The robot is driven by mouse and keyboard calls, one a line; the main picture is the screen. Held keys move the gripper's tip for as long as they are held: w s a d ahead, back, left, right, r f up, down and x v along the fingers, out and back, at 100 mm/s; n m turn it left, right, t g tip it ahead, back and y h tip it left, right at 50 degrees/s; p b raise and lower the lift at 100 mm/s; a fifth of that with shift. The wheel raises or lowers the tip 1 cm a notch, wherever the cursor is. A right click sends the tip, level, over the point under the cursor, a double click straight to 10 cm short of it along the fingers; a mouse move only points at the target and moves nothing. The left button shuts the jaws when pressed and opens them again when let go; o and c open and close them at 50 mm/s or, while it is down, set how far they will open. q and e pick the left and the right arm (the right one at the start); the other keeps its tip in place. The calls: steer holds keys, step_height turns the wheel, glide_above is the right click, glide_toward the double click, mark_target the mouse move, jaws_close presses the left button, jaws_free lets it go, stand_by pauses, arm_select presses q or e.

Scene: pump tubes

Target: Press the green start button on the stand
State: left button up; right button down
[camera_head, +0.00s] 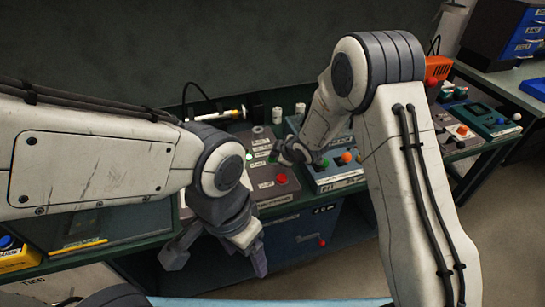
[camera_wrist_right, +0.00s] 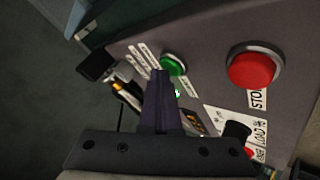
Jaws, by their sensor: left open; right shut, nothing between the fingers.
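The green start button (camera_wrist_right: 174,64) shows in the right wrist view on the grey face of the stand (camera_wrist_right: 215,45), near the larger red stop button (camera_wrist_right: 254,68). My right gripper (camera_wrist_right: 160,76) is shut and empty. Its tip appears right beside the green button, at its lower left in that view; I cannot tell whether they touch. In the head view my right gripper (camera_head: 280,156) is over the stand, above the red button (camera_head: 281,179), and hides part of the panel. My left gripper (camera_head: 217,260) is open and empty, low in front of the bench.
A blue-grey unit (camera_head: 335,176) with green and orange knobs stands right of the stand. Further devices (camera_head: 490,120) line the bench at the right. A yellow box (camera_head: 18,257) is at the lower left. Bare floor (camera_head: 510,215) lies at the right.

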steer(key=shift+r+p, duration=0.6)
steer(key=shift+r, duration=0.3)
step_height(320, 180, up, 5)
steer(key=p, duration=0.4)
stand_by(0.5)
steer(key=s+r+m+g+h, duration=0.1)
steer(key=s+r+m+g, duration=0.1)
steer(key=s+r, duration=0.45)
steer(key=s+r+m+g+h, duration=0.1)
steer(key=s+r+m+h, duration=0.15)
steer(key=s, duration=0.75)
steer(key=s+d+r+m+g, duration=0.1)
steer(key=s+d+r+g, duration=0.1)
steer(key=s, duration=0.9)
steer(key=s+d+r+m+g, duration=0.1)
steer(key=s+d+m+g, duration=0.1)
steer(key=s, duration=0.9)
steer(key=shift+s+r+g, duration=0.3)
steer(key=shift+r+g, duration=0.05)
steer(key=shift+g, duration=0.15)
